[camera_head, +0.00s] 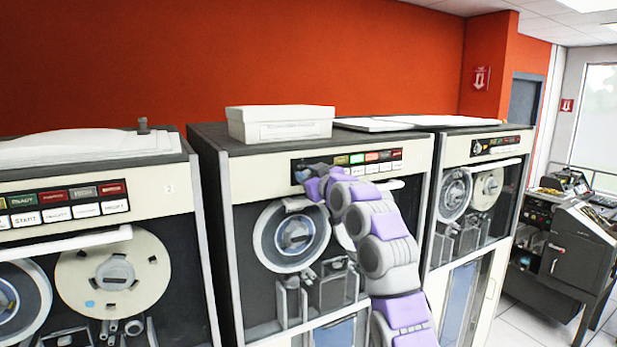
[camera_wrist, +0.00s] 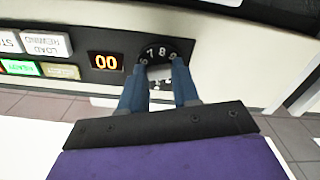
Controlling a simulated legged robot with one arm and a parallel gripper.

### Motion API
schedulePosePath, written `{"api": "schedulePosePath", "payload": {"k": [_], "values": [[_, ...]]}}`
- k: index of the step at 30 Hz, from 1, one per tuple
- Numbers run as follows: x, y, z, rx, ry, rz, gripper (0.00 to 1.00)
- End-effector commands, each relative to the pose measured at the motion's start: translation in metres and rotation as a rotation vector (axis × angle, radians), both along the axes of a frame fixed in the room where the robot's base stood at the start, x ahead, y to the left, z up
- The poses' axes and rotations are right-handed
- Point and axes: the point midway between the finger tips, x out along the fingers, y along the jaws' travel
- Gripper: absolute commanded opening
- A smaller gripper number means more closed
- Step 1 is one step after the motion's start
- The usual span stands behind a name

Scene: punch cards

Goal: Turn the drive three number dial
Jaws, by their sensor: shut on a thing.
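The number dial (camera_wrist: 163,51) is a black round dial with white digits, including 7 and 8, on a dark panel strip in the wrist view. My gripper (camera_wrist: 160,74) has its two blue fingers on either side of the dial's grey grip and is shut on it. A small display (camera_wrist: 106,62) beside the dial glows orange and reads 00. In the head view, my gripper (camera_head: 305,175) is at the left end of the control strip on the middle tape drive (camera_head: 240,187); it covers the dial there.
Lit buttons (camera_head: 372,157) run to the right of the dial. A tape drive marked 2 (camera_head: 168,188) stands at left and another drive (camera_head: 505,205) at right. A white box (camera_head: 280,122) sits on the middle drive. Black machines (camera_head: 570,250) stand far right.

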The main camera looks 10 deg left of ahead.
Motion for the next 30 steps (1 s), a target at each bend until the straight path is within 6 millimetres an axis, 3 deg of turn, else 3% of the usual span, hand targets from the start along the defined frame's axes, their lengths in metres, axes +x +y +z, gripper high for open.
{"api": "schedulePosePath", "payload": {"k": [11, 30], "values": [[-0.0001, 0.0014, -0.0017, 0.087, 0.061, 0.002, 0.0], [-0.0004, 0.0007, -0.0005, 0.447, 0.301, 0.003, 0.0]]}}
